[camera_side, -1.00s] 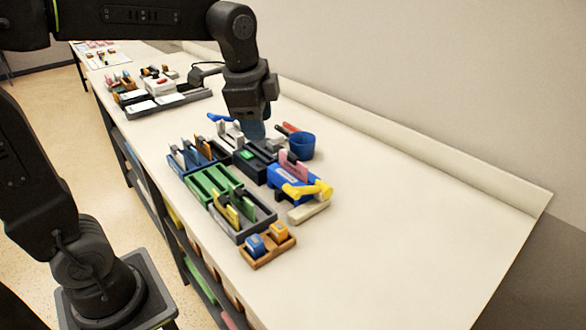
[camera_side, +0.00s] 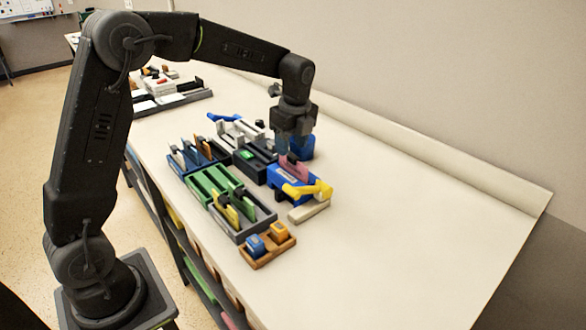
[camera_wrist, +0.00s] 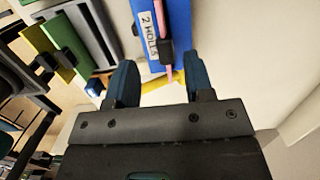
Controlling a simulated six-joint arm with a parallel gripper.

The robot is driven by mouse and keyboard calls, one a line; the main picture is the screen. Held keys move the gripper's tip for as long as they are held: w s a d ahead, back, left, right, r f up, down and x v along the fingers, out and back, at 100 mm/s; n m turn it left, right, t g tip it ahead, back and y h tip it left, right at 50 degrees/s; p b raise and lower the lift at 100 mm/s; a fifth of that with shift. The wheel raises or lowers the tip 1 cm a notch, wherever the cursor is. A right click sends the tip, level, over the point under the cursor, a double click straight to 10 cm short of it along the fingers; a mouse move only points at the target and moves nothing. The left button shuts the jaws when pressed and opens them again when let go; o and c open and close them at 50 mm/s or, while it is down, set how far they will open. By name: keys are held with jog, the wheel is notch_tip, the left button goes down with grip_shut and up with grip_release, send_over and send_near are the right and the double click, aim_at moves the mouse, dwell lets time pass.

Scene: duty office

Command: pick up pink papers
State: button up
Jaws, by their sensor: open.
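The pink papers (camera_side: 296,170) stand upright as a thin pink slab in the blue hole punch (camera_side: 287,182), which has a yellow handle (camera_side: 318,190). In the wrist view the pink papers (camera_wrist: 167,22) show edge-on beside a "2 HOLES" label on the blue punch (camera_wrist: 145,45). My gripper (camera_side: 294,149) points down just above the papers in the side view. I cannot tell whether a finger touches the papers.
Green slotted racks (camera_side: 212,184), a blue rack (camera_side: 190,158) and a grey tray (camera_side: 252,229) stand to the left. A wooden holder (camera_side: 268,247) is in front. The right of the table is clear.

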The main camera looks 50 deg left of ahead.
aim_at(294, 156)
jog(key=shift+w+f, duration=0.15)
jog(key=shift+f, duration=1.45)
jog(key=shift+w+f, duration=0.1)
jog(key=shift+f, duration=1.45)
grip_shut()
